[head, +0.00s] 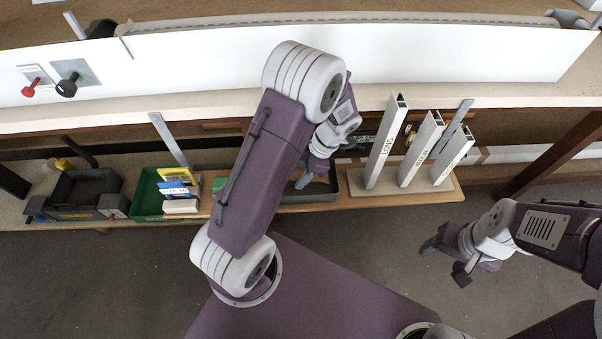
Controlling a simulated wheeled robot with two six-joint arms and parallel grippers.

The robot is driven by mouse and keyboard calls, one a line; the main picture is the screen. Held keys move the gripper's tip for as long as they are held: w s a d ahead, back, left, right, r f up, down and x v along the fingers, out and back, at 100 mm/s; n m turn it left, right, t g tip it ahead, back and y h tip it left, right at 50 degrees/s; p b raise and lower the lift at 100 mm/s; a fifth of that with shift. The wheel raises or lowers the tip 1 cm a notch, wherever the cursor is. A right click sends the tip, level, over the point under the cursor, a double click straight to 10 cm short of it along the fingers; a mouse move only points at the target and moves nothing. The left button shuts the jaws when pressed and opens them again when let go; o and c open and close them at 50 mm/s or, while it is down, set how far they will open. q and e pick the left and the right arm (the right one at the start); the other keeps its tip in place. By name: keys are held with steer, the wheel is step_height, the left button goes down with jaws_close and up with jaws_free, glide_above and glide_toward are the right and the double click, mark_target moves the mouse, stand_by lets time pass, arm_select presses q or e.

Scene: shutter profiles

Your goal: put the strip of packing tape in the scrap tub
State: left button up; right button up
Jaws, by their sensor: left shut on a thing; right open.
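My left gripper (304,180) points down over a low dark tub (322,196) on the lower shelf, which looks like the scrap tub. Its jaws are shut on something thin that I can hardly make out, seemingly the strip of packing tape. My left arm hides the left part of the tub, and I cannot tell whether the held thing touches it. My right gripper (446,262) is open and empty over the floor at the right, well away from the shelf.
A green bin (148,198) with labelled blocks and a dark tool (88,192) stand at the left. Upright labelled profiles (384,145) stand on a board just right of the tub. A long white profile (430,50) lies along the bench above. The floor in front is clear.

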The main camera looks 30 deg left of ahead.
arm_select(q)
steer(key=shift+f, duration=0.35)
steer(key=o, duration=1.3)
steer(key=shift+c, duration=0.2)
steer(key=shift+r, duration=0.1)
step_height(320, 180, up, 2)
steer(key=shift+w+d+r+p, duration=0.1)
steer(key=shift+w+r+p, duration=0.05)
steer(key=shift+p, duration=0.65)
steer(key=p+v, duration=0.2)
steer(key=v, duration=0.9)
steer(key=s+m+t+h, duration=0.1)
steer(key=s+m, duration=0.4)
steer(key=m, duration=0.7)
steer(key=s+d+f+m+t+h, duration=0.1)
steer(key=s+m, duration=0.4)
steer(key=m, duration=0.7)
steer(key=shift+s+f+t+h, duration=0.15)
steer(key=shift+s+t+h, duration=0.25)
steer(key=shift+t+h, duration=0.45)
